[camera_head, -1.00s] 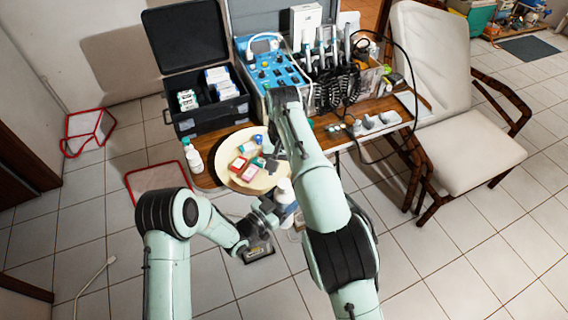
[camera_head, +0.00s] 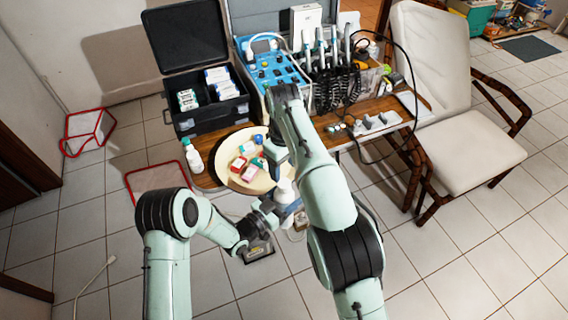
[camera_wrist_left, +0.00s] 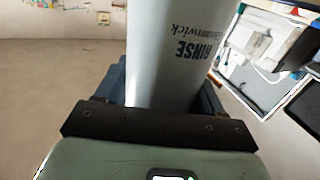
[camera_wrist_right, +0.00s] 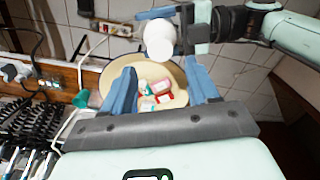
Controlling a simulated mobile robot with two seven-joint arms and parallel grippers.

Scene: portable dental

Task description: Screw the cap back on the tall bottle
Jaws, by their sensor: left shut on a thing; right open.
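The tall white bottle (camera_head: 284,191), with "RINSE" printed on it in the left wrist view (camera_wrist_left: 178,50), is held by my left gripper (camera_head: 272,212) in front of the table. Its rounded white top (camera_wrist_right: 159,40) shows in the right wrist view. My right gripper (camera_wrist_right: 163,85) is open and empty above the round plate, its fingers apart and pointing toward the bottle side. In the head view the right gripper (camera_head: 278,157) is partly hidden by its arm. A green cap-like piece (camera_wrist_right: 81,98) lies beside the plate; I cannot tell whether it is the bottle's cap.
The cream plate (camera_head: 228,172) holds small red, white and green packs. A white bottle with a green top (camera_head: 193,157) stands at the table's left edge. The open black case (camera_head: 205,112), blue dental unit (camera_head: 270,72) and corded instruments (camera_head: 338,90) fill the back.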

